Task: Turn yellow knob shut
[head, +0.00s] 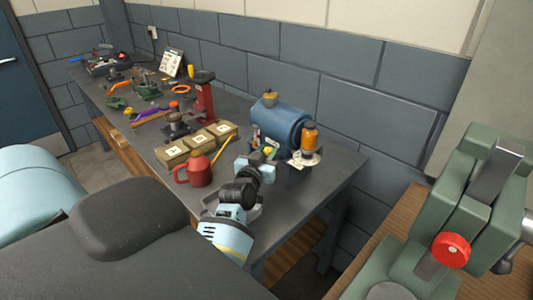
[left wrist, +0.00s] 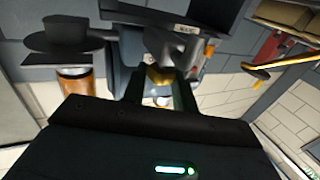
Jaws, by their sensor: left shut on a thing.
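The blue tank-like casing (head: 285,124) stands near the right end of the dark bench. The yellow knob (head: 268,150) is small on its front and partly hidden by my gripper. My left gripper (head: 265,157) reaches it from the front. In the left wrist view the yellow knob (left wrist: 159,79) sits between the fingers of my left gripper (left wrist: 158,88), which is shut on it. The knob's exact turn angle cannot be told. My right gripper is not in view.
An orange-topped part (head: 309,138) stands close right of the gripper. A red jug (head: 198,170) and several tan boxes (head: 196,145) stand to the left. A green machine with a red knob (head: 451,250) fills the right foreground. A grey block wall (head: 350,90) runs behind.

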